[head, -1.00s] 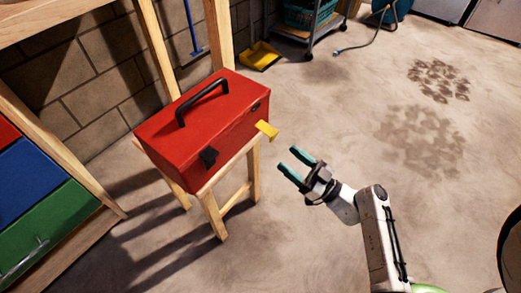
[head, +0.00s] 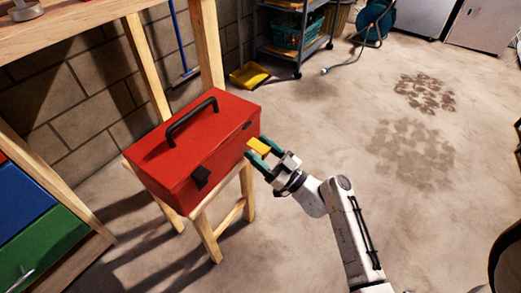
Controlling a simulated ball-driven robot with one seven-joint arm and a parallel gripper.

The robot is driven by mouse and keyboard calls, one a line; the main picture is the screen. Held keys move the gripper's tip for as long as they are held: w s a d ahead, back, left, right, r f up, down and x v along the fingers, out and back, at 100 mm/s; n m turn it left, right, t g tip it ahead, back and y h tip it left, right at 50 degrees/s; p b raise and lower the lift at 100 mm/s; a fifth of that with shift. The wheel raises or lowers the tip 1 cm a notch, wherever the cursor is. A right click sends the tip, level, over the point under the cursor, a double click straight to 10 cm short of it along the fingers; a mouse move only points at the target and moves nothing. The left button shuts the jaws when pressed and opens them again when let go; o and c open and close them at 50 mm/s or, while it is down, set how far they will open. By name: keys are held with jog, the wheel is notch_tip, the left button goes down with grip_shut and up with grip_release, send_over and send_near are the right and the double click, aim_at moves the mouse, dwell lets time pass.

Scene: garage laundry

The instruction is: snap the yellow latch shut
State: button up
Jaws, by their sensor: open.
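A red toolbox (head: 197,142) with a black handle (head: 191,117) sits on a small wooden stool (head: 207,232). Its lid looks down. The yellow latch (head: 259,146) sticks out from the right part of the toolbox's front side. A black latch (head: 201,177) lies flat against the front at the left. My gripper (head: 260,154) is open, its two teal fingers one on each side of the yellow latch. I cannot tell whether the fingers touch the latch.
A yellow dustpan (head: 249,75) and a wheeled cart (head: 290,40) are at the back. The concrete floor (head: 330,130) to the right is clear, with damp patches.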

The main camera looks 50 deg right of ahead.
jog(key=c, duration=1)
jog(key=shift+o, duration=0.2)
jog(key=shift+r, duration=0.15)
